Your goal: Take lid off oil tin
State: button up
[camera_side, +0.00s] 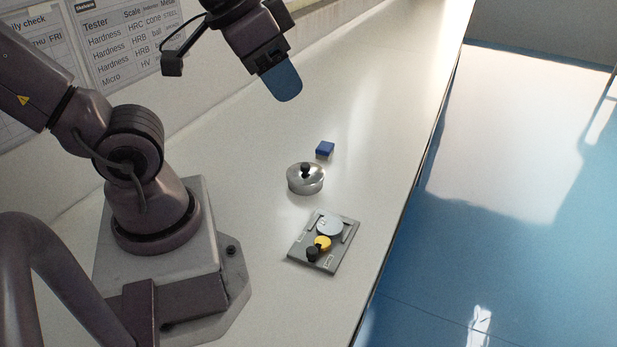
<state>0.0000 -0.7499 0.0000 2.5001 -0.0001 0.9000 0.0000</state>
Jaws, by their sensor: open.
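The oil tin (306,184) is a round, shiny metal tin standing on the bench, right of my base. Its lid (310,170) is on top, with a small black knob (305,170) at the middle. My gripper (283,86) is high above the bench, up and a little left of the tin, and touches nothing. It has a blue finger in view; the other finger is hidden behind it or seen edge-on. The gripper is open and empty.
A small blue block (325,149) lies just behind the tin. In front is a grey plate (341,256) holding a pale disc (329,226), a yellow disc (322,243) and a black knob (312,254). The bench edge drops off at the right. Printed charts (130,40) hang at the back left.

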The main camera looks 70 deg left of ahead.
dwell(0.4)
jog(key=shift+o, duration=1.2)
